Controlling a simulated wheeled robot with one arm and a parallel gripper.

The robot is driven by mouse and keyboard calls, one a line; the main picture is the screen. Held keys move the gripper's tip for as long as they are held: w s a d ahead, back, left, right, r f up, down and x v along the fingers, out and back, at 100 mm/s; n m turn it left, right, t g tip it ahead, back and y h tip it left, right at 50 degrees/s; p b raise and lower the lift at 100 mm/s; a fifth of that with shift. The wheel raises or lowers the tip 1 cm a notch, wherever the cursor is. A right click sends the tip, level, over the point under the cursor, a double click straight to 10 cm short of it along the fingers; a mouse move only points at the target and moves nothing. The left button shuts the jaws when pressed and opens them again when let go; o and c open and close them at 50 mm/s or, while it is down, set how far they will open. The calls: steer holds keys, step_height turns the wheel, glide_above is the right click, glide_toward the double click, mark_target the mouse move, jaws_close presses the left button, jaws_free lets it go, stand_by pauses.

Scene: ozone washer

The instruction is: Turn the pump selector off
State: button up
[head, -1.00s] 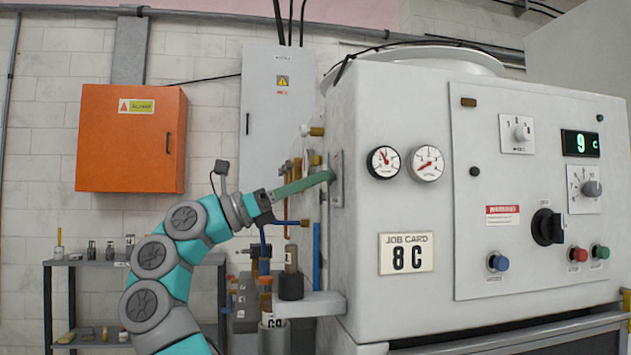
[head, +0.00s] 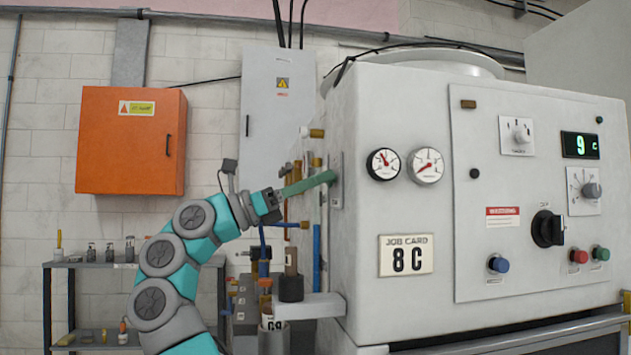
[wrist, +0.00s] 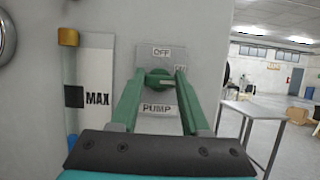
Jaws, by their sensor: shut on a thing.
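The pump selector (wrist: 160,73) is a small greenish knob on a pale plate marked OFF at the top, PUMP at the bottom and apparently ON at the right. My gripper (wrist: 160,80) has a green finger on each side of the knob and is shut on it. The fingers partly cover the plate and knob, and I cannot tell exactly where the selector points. In the head view my gripper (head: 328,178) reaches the left side of the white machine, at the selector's plate (head: 337,192).
Pipes and valves (head: 290,200) crowd the machine's side near my gripper. A ledge with a dark cylinder (head: 291,288) lies below. The front panel holds a black rotary switch (head: 547,229) and several buttons.

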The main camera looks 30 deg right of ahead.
jaws_close()
steer(key=shift+f+n+t+b, duration=0.1)
steer(key=shift+n+t+b, duration=0.3)
steer(key=shift+n+b, duration=0.1)
steer(key=n+t+y+p, duration=0.1)
steer(key=n+t+p, duration=0.1)
steer(key=n, duration=0.5)
steer(key=n+t+y+p, duration=0.1)
steer(key=n+t+p, duration=0.2)
steer(key=n, duration=0.4)
steer(key=n+t+y+p, duration=0.1)
steer(key=n+t+p, duration=0.1)
steer(key=n, duration=0.5)
steer(key=shift+s+a+r+t+y+p, duration=0.1)
steer(key=shift+r+t+y+p, duration=0.2)
steer(key=shift+r+y+p, duration=0.1)
steer(key=shift+f+n, duration=0.15)
steer(key=shift+n, duration=0.15)
